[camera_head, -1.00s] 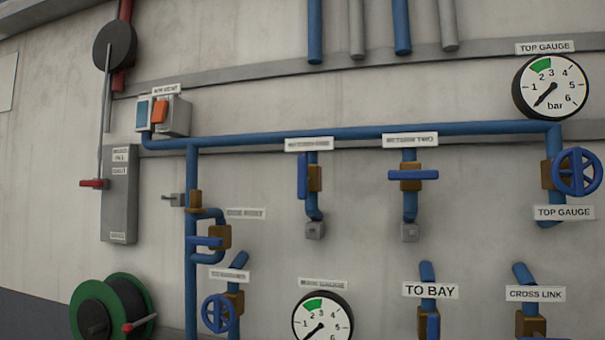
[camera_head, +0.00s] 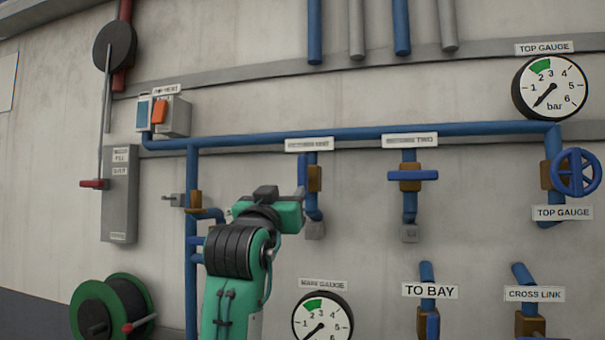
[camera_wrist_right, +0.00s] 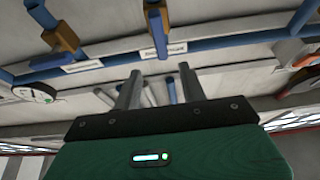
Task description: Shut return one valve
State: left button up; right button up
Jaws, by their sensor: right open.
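The return one valve sits under the left of two similar labels on the blue pipe. It has a brown body (camera_head: 315,178) and a blue lever (camera_head: 303,165) standing upright, along its pipe. My right gripper (camera_head: 301,192) is in front of the wall at this valve, partly covering the lever's lower part. In the right wrist view, the two grey fingers (camera_wrist_right: 159,70) are apart with nothing held between them. The lever (camera_wrist_right: 158,30) shows beyond the fingertips there; whether they touch it I cannot tell. My left gripper is not in view.
The return two valve (camera_head: 411,175) to the right has its lever across the pipe. My right arm hides the valves at lower left. The main gauge (camera_head: 322,320) is below. A hose reel (camera_head: 112,308) and grey box (camera_head: 119,205) are left. Bare wall lies between the valve rows.

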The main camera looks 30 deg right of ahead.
aim_at(301, 173)
jog(key=p+x, duration=0.7)
jog(key=x, duration=0.5)
jog(key=shift+w+d, duration=0.1)
jog(key=shift+w+d+r+p, duration=0.15)
jog(key=shift+w+d+p, duration=0.35)
jog(key=shift+d+p, duration=0.05)
grip_shut()
